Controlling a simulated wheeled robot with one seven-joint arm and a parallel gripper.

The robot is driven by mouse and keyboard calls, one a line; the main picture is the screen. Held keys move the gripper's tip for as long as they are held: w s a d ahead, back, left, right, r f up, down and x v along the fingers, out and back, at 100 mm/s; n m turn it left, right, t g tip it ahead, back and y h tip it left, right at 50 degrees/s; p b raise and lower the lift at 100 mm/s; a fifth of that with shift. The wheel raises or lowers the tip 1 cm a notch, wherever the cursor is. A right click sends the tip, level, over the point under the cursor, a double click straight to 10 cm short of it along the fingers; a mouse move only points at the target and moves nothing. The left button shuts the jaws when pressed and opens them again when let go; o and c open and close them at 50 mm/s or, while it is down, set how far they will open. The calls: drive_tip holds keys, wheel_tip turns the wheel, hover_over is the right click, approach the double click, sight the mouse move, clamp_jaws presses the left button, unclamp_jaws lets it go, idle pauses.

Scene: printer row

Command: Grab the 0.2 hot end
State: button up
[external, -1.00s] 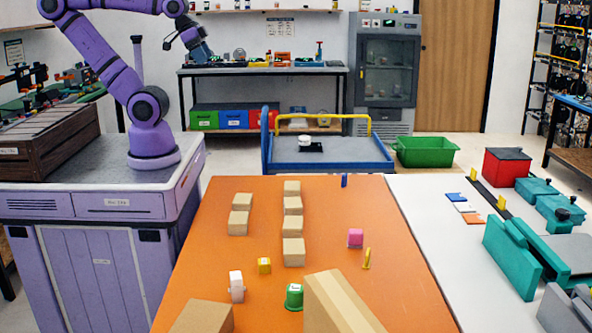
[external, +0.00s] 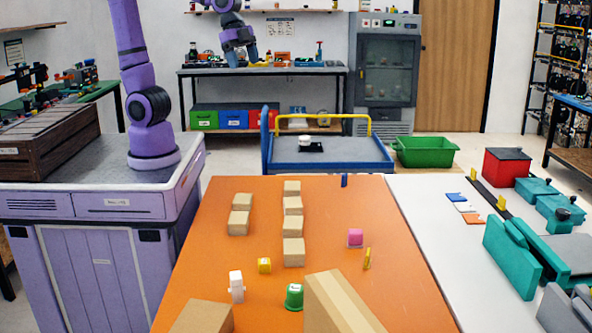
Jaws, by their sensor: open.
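My gripper (external: 243,62) is open and raised at the upper middle, pointing down. It is well away from these parts and overlaps the back bench in the picture. Nothing shows held in it.
Several tan boxes (external: 293,252) stand on the orange table, with two larger cartons (external: 340,303) at its near edge. A blue cart (external: 330,165) and a green bin (external: 424,151) stand beyond it. The white surface (external: 420,215) at right holds teal equipment (external: 510,255).

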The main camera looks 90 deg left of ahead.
drive_tip(key=w+d+f+m+g, duration=0.1)
drive_tip(key=w+d+f+m, duration=0.2)
drive_tip(key=d, duration=0.3)
drive_tip(key=w+d+f+m, duration=0.2)
drive_tip(key=w+d+m, duration=0.15)
drive_tip(key=d, duration=0.25)
drive_tip(key=m+g+y, duration=0.2)
drive_tip(key=m, duration=1.5)
hover_over(236, 275)
drive_tip(key=f, duration=3)
drive_tip(key=shift+w+f, duration=0.2)
drive_tip(key=shift+f, duration=0.15)
drive_tip(key=f, duration=0.5)
drive_tip(key=shift+s+d+f, duration=0.15)
drive_tip(key=shift+s+d, duration=0.1)
drive_tip(key=shift+a+f, duration=0.15)
drive_tip(key=shift+f, duration=1.35)
drive_tip(key=shift+a+f, duration=0.1)
drive_tip(key=shift+f, duration=1.4)
drive_tip(key=c, duration=1)
drive_tip(key=shift+c, duration=0.2)
drive_tip(key=shift+r, duration=0.2)
